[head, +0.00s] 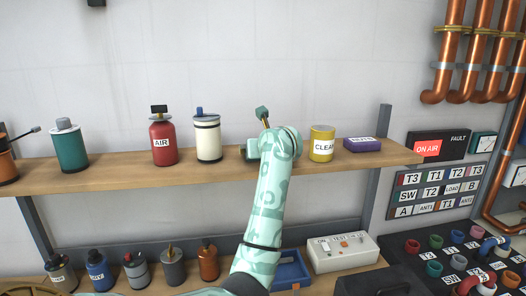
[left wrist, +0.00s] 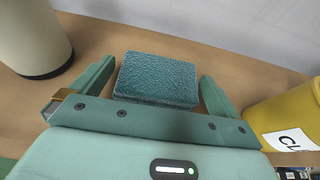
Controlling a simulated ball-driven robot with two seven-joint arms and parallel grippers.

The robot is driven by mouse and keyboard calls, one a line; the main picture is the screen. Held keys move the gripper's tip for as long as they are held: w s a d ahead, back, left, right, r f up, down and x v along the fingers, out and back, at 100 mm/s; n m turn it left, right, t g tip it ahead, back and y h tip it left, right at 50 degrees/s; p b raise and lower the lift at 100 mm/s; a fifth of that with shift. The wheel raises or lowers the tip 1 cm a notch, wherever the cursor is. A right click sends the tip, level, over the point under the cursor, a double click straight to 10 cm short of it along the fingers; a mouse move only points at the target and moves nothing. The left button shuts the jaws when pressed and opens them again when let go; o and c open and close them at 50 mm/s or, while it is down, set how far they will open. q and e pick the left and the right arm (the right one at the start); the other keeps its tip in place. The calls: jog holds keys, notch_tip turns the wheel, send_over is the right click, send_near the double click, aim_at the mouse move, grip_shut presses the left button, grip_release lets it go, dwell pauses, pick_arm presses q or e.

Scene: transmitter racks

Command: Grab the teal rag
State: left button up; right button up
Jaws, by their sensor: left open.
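The teal rag (left wrist: 157,80) is a rough-textured, folded block lying on the wooden shelf in the left wrist view. My left gripper (left wrist: 157,71) is open, with one finger on each side of the rag. A narrow gap shows at the right finger; the left finger is very close to the rag, and I cannot tell if it touches. In the head view my left gripper (head: 263,128) is over the shelf between the cream canister and the yellow can. My arm hides most or all of the rag there. My right gripper is not in view.
On the wooden shelf (head: 110,179), the cream canister (head: 208,140) stands left of my gripper and the yellow CLEAN can (head: 322,145) right. A red AIR canister (head: 163,141) and a purple NOTE box (head: 362,145) are farther out. Several small bottles and a blue tray (head: 290,272) are below.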

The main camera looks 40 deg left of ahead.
pick_arm(q)
jog(key=shift+x, duration=1.1)
jog(key=shift+s+d, duration=0.1)
jog(key=c, duration=0.7)
